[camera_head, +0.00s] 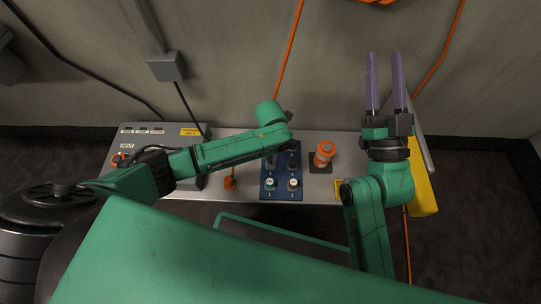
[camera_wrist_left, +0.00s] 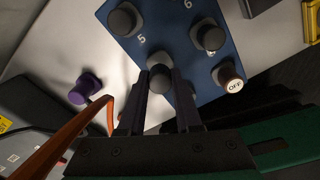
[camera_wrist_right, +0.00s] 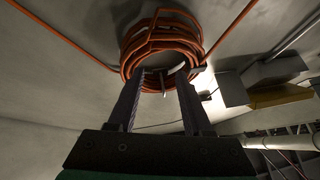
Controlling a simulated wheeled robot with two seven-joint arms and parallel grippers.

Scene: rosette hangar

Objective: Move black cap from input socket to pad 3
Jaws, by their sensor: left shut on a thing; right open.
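My left gripper (camera_wrist_left: 160,88) is shut on a black cap (camera_wrist_left: 160,80) with a rounded dark-grey top. It holds the cap over the blue board (camera_wrist_left: 175,25), beside the number 5; whether the cap touches the board I cannot tell. In the head view the left gripper (camera_head: 273,152) is mostly hidden under its own arm, above the left column of the blue board (camera_head: 281,197). The digit of the pad below is hidden. The input socket (camera_head: 118,158) appears orange-ringed at the left of the console. My right gripper (camera_head: 386,82) is open and empty, raised near the wall.
A purple knob (camera_wrist_left: 85,90) stands beside the board. An orange-and-white cylinder (camera_head: 324,153) stands right of it.

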